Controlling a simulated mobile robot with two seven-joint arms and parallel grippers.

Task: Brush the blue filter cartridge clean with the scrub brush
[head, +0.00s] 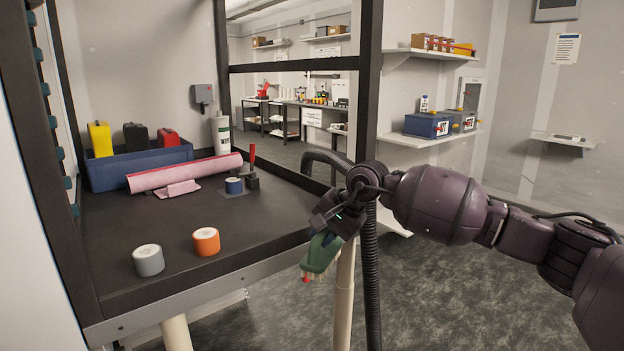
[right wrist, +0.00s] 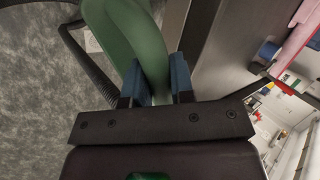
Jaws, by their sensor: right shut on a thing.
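A blue round thing (right wrist: 268,50) in the right wrist view appears to be the same cartridge. My right gripper (head: 335,222) is shut on the green scrub brush (head: 322,252), outside the bench's right front edge and apart from the cartridge. The brush hangs with its pale bristles downward. In the right wrist view, the brush's green body (right wrist: 146,50) sits between the blue finger pads. My left gripper is not in view.
A grey cartridge (head: 148,260) and an orange cartridge (head: 206,241) stand near the front of the bench (head: 110,225). A pink roll (head: 185,172) lies behind, before a blue bin (head: 110,175). A black post and a dark hose are close to my right arm.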

